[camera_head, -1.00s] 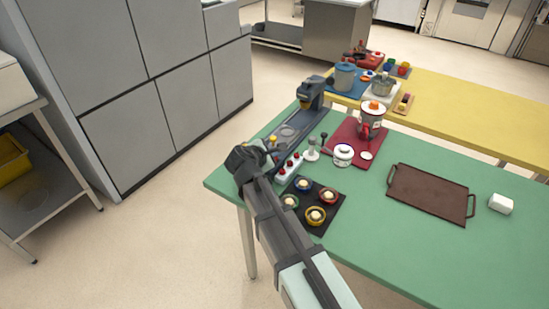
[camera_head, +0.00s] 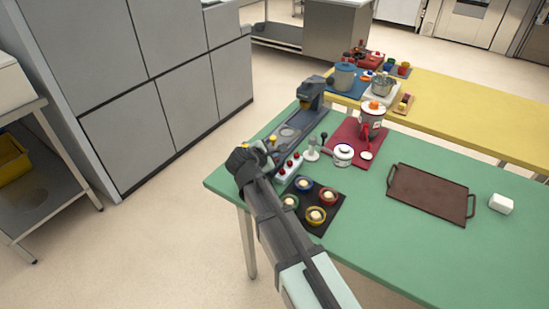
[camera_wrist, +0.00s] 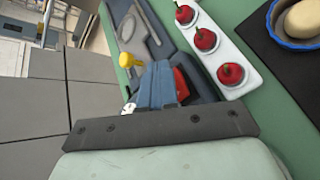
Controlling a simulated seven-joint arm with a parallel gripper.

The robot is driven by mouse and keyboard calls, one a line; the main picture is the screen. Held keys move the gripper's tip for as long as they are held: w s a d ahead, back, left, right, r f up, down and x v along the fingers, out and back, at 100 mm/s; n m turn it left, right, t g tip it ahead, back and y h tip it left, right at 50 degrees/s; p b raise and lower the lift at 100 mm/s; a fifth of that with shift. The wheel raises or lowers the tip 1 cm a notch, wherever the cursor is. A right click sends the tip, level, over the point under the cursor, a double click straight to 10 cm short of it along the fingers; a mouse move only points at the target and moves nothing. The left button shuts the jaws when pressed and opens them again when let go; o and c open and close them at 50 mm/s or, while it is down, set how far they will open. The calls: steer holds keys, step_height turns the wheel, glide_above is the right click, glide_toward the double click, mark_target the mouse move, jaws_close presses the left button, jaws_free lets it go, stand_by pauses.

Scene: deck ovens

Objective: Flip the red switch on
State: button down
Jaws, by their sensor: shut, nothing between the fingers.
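In the wrist view a red part (camera_wrist: 181,84), which looks like the red switch, sits at the near end of a blue-grey machine (camera_wrist: 143,30). My gripper (camera_wrist: 158,68) looks shut and empty. Its blue-grey fingers appear to stand right beside the red part and cover some of it. I cannot tell whether they touch, or which way the switch is set. A yellow knob (camera_wrist: 128,60) stands just left of the fingers. In the head view the machine (camera_head: 300,122) lies at the green table's left corner, and my wrist hides its near end.
A dark mat with several bowls (camera_head: 328,218) is nearer. A red mat (camera_head: 345,150) with a blender and a brown tray (camera_head: 430,193) lie farther right. The green table's left edge is close.

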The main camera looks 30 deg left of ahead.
steer(key=shift+s+r, duration=0.1)
steer(key=shift+r, duration=0.1)
steer(key=shift+s+r, duration=0.2)
steer(key=shift+r, duration=0.3)
stand_by(0.4)
steer(key=shift+s+r, duration=0.3)
steer(key=shift+r, duration=0.5)
steer(key=shift+s+r, duration=0.3)
steer(key=shift+r, duration=0.45)
steer(key=shift+s+r, duration=0.3)
steer(key=shift+r, duration=0.5)
